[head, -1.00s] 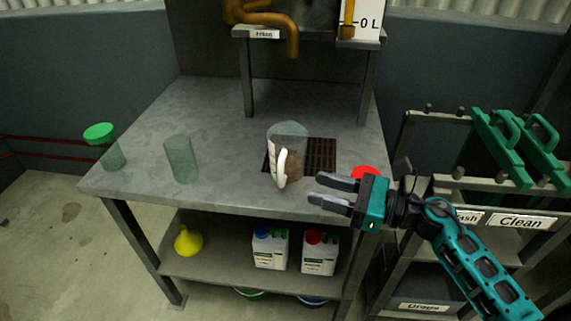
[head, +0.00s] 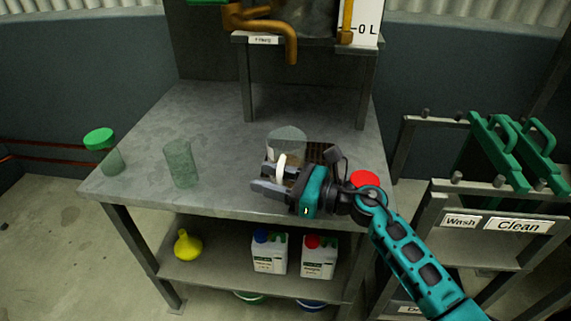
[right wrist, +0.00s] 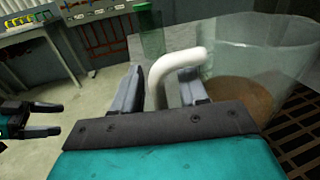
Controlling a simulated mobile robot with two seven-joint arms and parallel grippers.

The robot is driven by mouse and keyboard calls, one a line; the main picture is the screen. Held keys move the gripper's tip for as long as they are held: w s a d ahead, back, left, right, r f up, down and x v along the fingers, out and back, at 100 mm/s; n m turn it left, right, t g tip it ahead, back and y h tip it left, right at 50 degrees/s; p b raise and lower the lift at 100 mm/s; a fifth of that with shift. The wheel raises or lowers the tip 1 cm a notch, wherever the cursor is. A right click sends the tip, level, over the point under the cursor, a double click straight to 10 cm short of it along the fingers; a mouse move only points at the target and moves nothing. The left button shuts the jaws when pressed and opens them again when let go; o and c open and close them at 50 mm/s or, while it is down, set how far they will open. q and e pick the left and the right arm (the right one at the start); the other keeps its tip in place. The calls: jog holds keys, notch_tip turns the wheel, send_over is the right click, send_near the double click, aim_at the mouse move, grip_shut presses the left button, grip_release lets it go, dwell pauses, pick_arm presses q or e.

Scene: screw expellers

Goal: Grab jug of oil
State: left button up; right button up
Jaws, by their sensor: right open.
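The clear jug (head: 287,135) stands on the grey table, with a white handle (head: 279,167) facing the table's front. Brown content shows low inside the jug (right wrist: 243,98) in the right wrist view. My right gripper (head: 260,178) is at the handle, its front fingers partly hiding the jug's lower part. In the right wrist view, the handle (right wrist: 170,68) rises between the two parted fingers of my right gripper (right wrist: 160,82). My left gripper (right wrist: 58,120) shows at the left edge of that view, with its fingers apart and empty.
A clear glass (head: 181,163) and a green-topped container (head: 100,138) stand left on the table (head: 225,120). Two white bottles (head: 269,254) and a yellow funnel (head: 187,246) are on the lower shelf.

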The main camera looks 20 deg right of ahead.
grip_shut()
dwell(0.4)
jog(key=shift+r, duration=0.2)
jog(key=shift+r+p, duration=0.6)
jog(key=shift+r, duration=0.55)
notch_tip(320, 180, up, 17)
jog(key=p, duration=0.6)
